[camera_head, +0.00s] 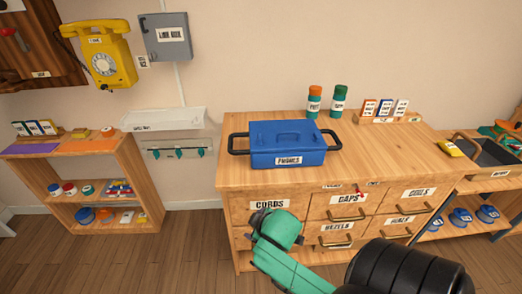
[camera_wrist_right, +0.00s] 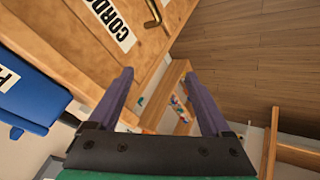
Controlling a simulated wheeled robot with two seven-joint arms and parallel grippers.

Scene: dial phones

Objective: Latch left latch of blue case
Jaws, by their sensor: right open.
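The blue case (camera_head: 287,143) sits on the wooden cabinet top with a black handle on each side. It carries a white label reading PHONES, and its lid appears closed. Its latches are too small to make out in the head view. My right gripper (camera_wrist_right: 160,73) is open and empty, in front of the cabinet's drawer face. Part of the blue case (camera_wrist_right: 30,97) shows at the left edge of the right wrist view, beside the fingers and not between them. In the head view my right forearm hides part of the lower drawers. My left gripper is out of view.
The wooden cabinet (camera_head: 395,160) has labelled drawers with protruding handles. Two bottles (camera_head: 314,101) and a card stand (camera_head: 386,119) are at the back of its top. A shelf (camera_head: 88,180) stands left, with a gap before the cabinet. The cabinet top right of the case is clear.

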